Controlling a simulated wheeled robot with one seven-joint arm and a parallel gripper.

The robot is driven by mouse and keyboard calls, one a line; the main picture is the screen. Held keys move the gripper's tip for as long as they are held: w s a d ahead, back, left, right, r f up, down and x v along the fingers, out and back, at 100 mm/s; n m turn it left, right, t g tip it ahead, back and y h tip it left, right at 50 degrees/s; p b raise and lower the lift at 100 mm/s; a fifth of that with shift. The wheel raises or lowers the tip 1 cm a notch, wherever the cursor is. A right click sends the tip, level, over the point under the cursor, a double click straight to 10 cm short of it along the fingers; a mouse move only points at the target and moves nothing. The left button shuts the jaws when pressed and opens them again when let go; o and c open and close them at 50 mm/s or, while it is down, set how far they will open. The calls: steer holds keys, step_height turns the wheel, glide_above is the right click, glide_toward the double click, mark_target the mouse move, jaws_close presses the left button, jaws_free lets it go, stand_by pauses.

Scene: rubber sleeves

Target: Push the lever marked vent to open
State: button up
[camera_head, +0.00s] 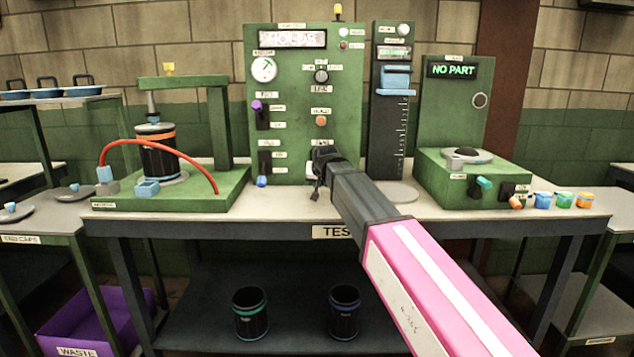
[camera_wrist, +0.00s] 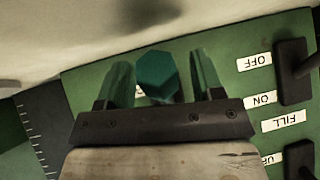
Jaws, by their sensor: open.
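A lever with a teal, faceted knob (camera_wrist: 158,75) stands between my fingers in the wrist view. Its label is mostly hidden, so I cannot read "vent" on it. In the head view my own gripper (camera_head: 319,172) covers it at the lower right of the green panel (camera_head: 289,85). My gripper (camera_wrist: 160,82) is open, one finger on each side of the knob; I cannot tell whether either touches it. A small label (camera_head: 322,143) just above my gripper is too small to read.
The fill lever (camera_wrist: 296,72), with OFF and ON labels, is beside my gripper. A purple-knobbed lever (camera_head: 257,106) and a blue-knobbed lever (camera_head: 262,181) are on the panel's left. A gauge column (camera_head: 391,130) and a "NO PART" station (camera_head: 455,100) stand to the right.

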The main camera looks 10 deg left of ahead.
jaws_close()
steer(key=shift+r, duration=0.1)
steer(key=r+g, duration=0.1)
steer(key=r+g+h, duration=0.1)
steer(key=g, duration=0.1)
steer(key=r+g, duration=0.1)
steer(key=shift+s+r+g, duration=0.3)
steer(key=shift+r+g, duration=0.05)
steer(key=shift+g, duration=0.05)
steer(key=shift+w+r+m+g+h, duration=0.15)
steer(key=shift+r+g+h, duration=0.25)
steer(key=shift+r+g, duration=0.7)
steer(key=shift+s+r+m+g+h, duration=0.1)
steer(key=shift+r+m+g+h, duration=0.45)
steer(key=shift+g, duration=0.95)
steer(key=shift+r+n, duration=0.2)
steer(key=shift+n, duration=0.1)
jaws_free()
